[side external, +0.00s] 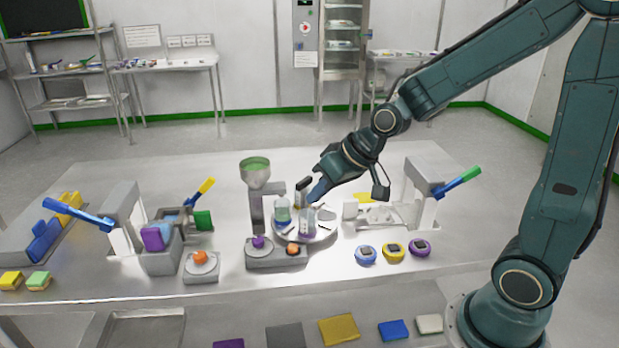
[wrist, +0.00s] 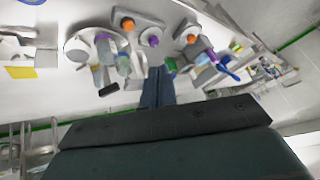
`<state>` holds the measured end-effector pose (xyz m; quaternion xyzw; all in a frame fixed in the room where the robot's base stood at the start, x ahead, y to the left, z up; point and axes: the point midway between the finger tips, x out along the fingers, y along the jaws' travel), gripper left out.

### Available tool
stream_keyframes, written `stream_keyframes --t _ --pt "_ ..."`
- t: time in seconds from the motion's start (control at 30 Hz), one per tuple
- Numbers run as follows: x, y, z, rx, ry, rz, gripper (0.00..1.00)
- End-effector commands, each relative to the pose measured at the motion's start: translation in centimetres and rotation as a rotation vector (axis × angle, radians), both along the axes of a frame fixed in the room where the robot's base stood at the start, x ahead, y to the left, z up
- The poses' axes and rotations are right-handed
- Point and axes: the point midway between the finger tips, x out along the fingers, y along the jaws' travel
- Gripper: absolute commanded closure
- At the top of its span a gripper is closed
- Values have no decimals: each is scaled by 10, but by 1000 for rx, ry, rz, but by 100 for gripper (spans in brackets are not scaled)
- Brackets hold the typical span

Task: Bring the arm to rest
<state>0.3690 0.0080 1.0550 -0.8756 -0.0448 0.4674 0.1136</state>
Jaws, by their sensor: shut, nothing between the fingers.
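My gripper (side external: 318,190) hangs over the middle of the work table, just above the round tray (side external: 322,238) with small bottles on it. In the wrist view my gripper's fingers (wrist: 158,88) are together, with nothing between them. A clear bottle with green contents (side external: 283,212) and a bottle with purple contents (side external: 307,222) stand on the tray, close to the fingertips. I cannot tell whether the fingers touch anything there. The arm is stretched out from its base at the right, elbow high.
A funnel stand (side external: 256,178) rises left of the tray. A press with a green-tipped lever (side external: 455,182) stands to the right, another with a blue lever (side external: 78,214) to the left. Three round timers (side external: 393,252) sit at front right. The air above the table is mostly free.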

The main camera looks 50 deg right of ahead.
Motion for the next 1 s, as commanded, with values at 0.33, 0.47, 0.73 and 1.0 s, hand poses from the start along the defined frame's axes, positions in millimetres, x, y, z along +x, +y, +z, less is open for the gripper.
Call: stream_keyframes --t 0.33,0.47,0.73,1.0 --pt "-60 2 46 -119 29 45 100" --pt "-85 1 60 -155 41 51 100" --pt "-140 -3 80 -213 68 50 100" --pt "-181 -7 89 -238 91 42 100"
